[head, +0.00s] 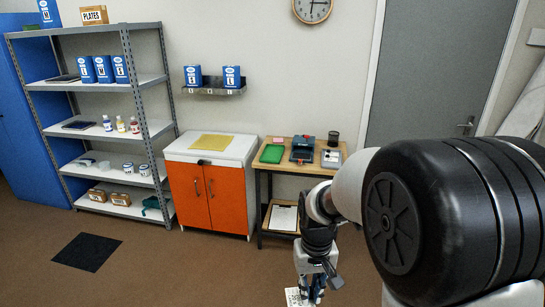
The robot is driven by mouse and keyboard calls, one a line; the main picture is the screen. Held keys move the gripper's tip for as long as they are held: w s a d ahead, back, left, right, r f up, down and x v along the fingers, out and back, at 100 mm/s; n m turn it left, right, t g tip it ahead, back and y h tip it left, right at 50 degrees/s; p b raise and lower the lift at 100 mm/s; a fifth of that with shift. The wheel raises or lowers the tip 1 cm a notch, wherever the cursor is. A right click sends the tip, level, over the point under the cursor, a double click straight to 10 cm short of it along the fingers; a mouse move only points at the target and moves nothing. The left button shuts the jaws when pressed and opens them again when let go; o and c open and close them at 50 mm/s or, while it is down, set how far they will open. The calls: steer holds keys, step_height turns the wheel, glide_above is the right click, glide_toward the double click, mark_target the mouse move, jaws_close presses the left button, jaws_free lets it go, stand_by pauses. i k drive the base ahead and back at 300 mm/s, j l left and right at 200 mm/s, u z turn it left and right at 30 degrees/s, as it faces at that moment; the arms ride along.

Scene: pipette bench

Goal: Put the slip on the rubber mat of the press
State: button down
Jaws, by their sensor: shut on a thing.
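My gripper (312,292) hangs at the bottom of the head view, in front of the small wooden bench and lower than its top. It is shut on a white slip (292,297) with dark printing, which sticks out to the left and is partly cut off by the frame edge. A dark teal device, which looks like the press (303,150), stands on the wooden bench (263,174), well beyond my gripper. Its rubber mat is too small to make out.
A green item (271,154), a dark round container (333,138) and a small tray (331,158) share the bench top. A clipboard (284,218) lies on its lower shelf. An orange cabinet (208,196) stands to the left. The floor left of my gripper is open.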

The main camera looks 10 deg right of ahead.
mark_target(301, 156)
steer(key=i+z, duration=0.1)
steer(key=i, duration=0.75)
steer(key=i+z, duration=0.1)
steer(key=i, duration=0.8)
steer(key=i+z, duration=0.1)
steer(key=i, duration=0.75)
steer(key=i+j+z, duration=0.1)
steer(key=i+j, duration=0.15)
steer(key=i, duration=0.65)
steer(key=i+j+z, duration=0.15)
steer(key=i, duration=0.4)
